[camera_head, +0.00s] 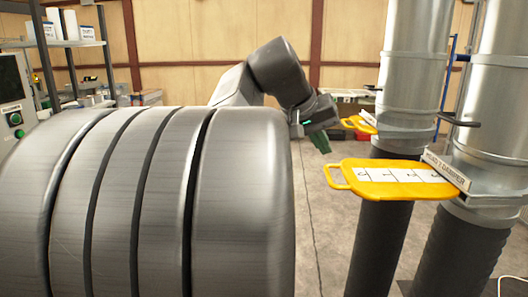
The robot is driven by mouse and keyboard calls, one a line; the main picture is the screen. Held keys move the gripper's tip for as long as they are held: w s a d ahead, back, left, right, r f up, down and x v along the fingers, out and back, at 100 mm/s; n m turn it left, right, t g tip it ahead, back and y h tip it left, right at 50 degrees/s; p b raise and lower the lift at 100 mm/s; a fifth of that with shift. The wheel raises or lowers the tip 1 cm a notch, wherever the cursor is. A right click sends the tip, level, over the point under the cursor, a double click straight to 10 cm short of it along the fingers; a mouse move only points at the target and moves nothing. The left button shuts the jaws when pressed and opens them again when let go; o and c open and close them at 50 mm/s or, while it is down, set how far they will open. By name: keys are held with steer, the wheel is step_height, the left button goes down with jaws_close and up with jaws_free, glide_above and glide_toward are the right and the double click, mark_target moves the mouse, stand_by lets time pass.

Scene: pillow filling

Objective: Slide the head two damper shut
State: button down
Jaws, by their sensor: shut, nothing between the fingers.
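A far yellow damper plate (362,124) with a loop handle sticks out to the left of the rear silver duct. Its label is not readable; I take it as the head two damper. A nearer yellow damper plate (395,179), labelled as the head one damper, stands well out from the front duct, with its handle on the left. My gripper (336,122) is just left of the far plate's handle, pointing right. It is shut with nothing held. Whether it touches the handle cannot be told, as the fingertips are small and overlap the background.
Two silver ducts (415,75) with black hoses (380,235) below stand on the right. A dark knob lever (461,121) projects between them. A control box (14,118) and shelf (65,44) stand at the left. Grey floor (325,220) lies open below my gripper.

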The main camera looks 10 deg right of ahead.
mark_target(415, 173)
steer(key=x, duration=0.9)
steer(key=shift+a, duration=0.1)
steer(key=s+d+p, duration=0.1)
steer(key=d, duration=0.5)
steer(key=s+d+p, duration=0.2)
steer(key=d, duration=0.4)
steer(key=s+d+p, duration=0.1)
steer(key=d+p, duration=0.1)
steer(key=d, duration=0.4)
steer(key=shift+s, duration=0.25)
steer(key=shift+r, duration=0.2)
